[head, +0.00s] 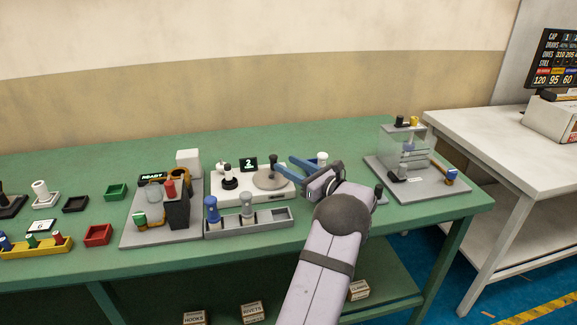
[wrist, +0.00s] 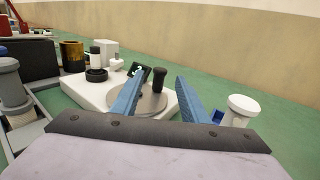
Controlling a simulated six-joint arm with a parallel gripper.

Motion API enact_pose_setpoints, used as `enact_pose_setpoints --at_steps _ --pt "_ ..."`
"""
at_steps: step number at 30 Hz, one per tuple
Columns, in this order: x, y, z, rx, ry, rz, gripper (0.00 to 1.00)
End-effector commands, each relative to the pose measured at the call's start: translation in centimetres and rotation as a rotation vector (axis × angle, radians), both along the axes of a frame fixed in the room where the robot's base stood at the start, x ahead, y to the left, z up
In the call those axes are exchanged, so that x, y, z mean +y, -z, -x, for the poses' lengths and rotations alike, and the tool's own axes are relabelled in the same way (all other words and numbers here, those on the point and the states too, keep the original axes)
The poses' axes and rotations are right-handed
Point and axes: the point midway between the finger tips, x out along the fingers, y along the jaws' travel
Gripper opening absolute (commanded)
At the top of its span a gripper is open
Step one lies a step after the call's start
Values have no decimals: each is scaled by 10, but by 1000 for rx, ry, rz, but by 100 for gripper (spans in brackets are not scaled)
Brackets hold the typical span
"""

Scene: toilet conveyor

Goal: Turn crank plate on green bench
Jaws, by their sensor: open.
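The crank plate (head: 268,181) is a round grey disc on a white base (head: 240,190) on the green bench (head: 330,136). Its upright black handle (head: 274,161) stands near the rim. My gripper (head: 283,165) has two blue fingers, open and reaching in from the right towards the handle. In the wrist view, the black handle (wrist: 158,77) appears between the two spread fingers of the gripper (wrist: 163,78). The plate (wrist: 150,102) lies below and beyond them. I cannot tell whether either finger touches the handle.
A black-and-white knob (head: 230,177) and small display (head: 248,163) share the white base. A grey tray (head: 258,221) with blue and grey pegs stands in front. A white-topped peg (head: 322,158) is behind my gripper. A clear-walled fixture (head: 403,150) stands right.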

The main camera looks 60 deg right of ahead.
Motion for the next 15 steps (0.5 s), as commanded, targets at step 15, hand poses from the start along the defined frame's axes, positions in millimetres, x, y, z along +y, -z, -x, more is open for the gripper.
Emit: enact_pose_setpoints --at_steps 15 --pt "10 -78 -18 4 -36 23 41"
